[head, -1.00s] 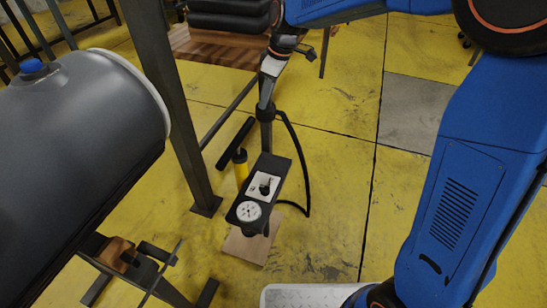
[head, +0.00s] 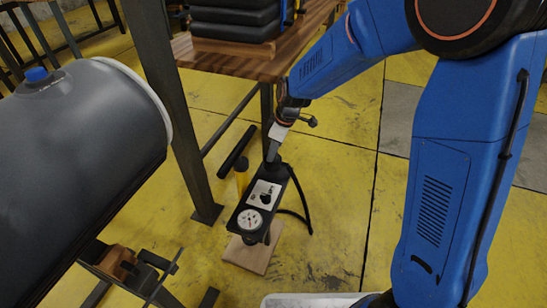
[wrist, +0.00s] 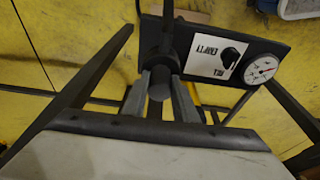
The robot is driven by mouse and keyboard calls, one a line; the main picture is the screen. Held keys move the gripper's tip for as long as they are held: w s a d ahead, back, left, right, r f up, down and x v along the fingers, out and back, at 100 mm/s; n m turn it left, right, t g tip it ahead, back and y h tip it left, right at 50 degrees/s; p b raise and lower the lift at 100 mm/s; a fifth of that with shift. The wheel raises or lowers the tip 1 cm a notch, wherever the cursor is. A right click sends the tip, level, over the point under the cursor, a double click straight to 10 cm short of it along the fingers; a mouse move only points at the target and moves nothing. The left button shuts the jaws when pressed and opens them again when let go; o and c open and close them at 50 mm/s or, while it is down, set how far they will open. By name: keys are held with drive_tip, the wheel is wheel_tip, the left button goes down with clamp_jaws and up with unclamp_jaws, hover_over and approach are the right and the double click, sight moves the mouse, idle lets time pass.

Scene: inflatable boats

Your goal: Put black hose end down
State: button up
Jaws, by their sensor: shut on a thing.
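The black hose (head: 299,188) curves down on the right of the pump and loops back beside it. Its dark end (wrist: 160,83) sits between the two grey fingers in the wrist view. My gripper (head: 273,155) is shut on this hose end, just above the far end of the pump. The pump (head: 249,196) is a black box with a white switch label and a round dial; it also shows in the wrist view (wrist: 270,48). In the head view, the fingers largely hide the hose end. Whether the end touches the pump is unclear.
The pump stands by a light wooden board (head: 250,257) on the yellow floor (head: 328,215). A wooden table (head: 222,62) bears black stacked pads. A dark metal post (head: 175,120) and a large grey cylinder (head: 80,150) are left.

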drive_tip(key=x, duration=0.3)
drive_tip(key=shift+s+d, duration=0.15)
drive_tip(key=shift+d, duration=0.2)
drive_tip(key=o, duration=1.1)
drive_tip(key=shift+o, duration=0.2)
drive_tip(key=w+v, duration=0.1)
drive_tip(key=v, duration=1.1)
drive_tip(key=s+d+r+m, duration=0.3)
drive_tip(key=s+d+r, duration=0.3)
drive_tip(key=d, duration=0.2)
drive_tip(key=s+d+r+m+t+h, duration=0.1)
drive_tip(key=s+d+m+t, duration=0.1)
drive_tip(key=s+d+m, duration=0.3)
drive_tip(key=s+d+r+m+t+h, duration=0.1)
drive_tip(key=s+d+m, duration=0.5)
drive_tip(key=s+d, duration=0.8)
drive_tip(key=s+r, duration=0.1)
drive_tip(key=s, duration=0.4)
drive_tip(key=shift+r+t+h, duration=0.25)
drive_tip(key=shift+t+h, duration=0.05)
drive_tip(key=shift+t, duration=0.1)
